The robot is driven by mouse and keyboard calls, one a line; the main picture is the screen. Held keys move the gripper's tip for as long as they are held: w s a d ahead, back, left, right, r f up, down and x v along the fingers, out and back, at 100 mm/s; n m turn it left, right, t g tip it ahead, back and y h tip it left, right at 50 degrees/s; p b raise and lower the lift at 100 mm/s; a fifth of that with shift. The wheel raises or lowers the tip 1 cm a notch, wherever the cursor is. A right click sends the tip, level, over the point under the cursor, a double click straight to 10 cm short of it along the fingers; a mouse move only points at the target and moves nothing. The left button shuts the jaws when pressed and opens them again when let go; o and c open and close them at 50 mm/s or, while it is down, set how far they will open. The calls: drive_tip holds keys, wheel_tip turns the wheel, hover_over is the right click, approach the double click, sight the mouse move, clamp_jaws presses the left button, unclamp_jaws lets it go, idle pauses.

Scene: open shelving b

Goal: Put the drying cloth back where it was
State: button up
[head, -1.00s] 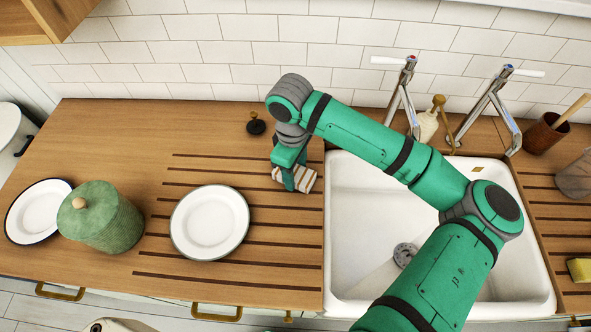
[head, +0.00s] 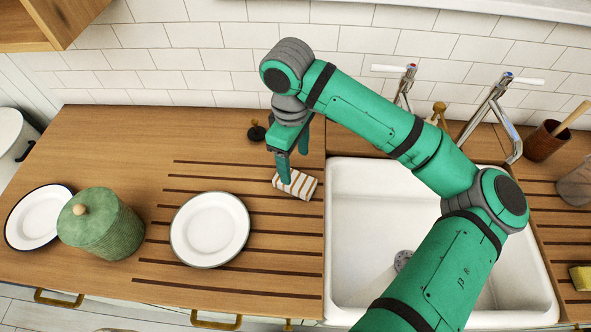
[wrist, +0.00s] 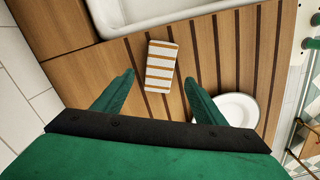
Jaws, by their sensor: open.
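The drying cloth (head: 298,185) is a folded white cloth with orange-brown stripes. It lies on the grooved wooden draining area, just left of the white sink. It also shows in the wrist view (wrist: 161,67), lying flat beyond my fingertips. My gripper (head: 293,165) is above the cloth and slightly behind it in the head view. In the wrist view my gripper (wrist: 159,82) has its two green fingers spread wide with nothing between them touching the cloth.
A white plate (head: 210,229) lies on the grooves left of the cloth. A green lidded jar (head: 103,228) and another plate (head: 36,219) stand farther left. The sink (head: 375,185) is at right. A small black object (head: 257,131) is near the wall. The counter's back left is clear.

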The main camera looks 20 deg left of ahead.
drive_tip(key=shift+a+r, duration=0.1)
drive_tip(key=shift+r, duration=1.75)
drive_tip(key=shift+s, duration=0.1)
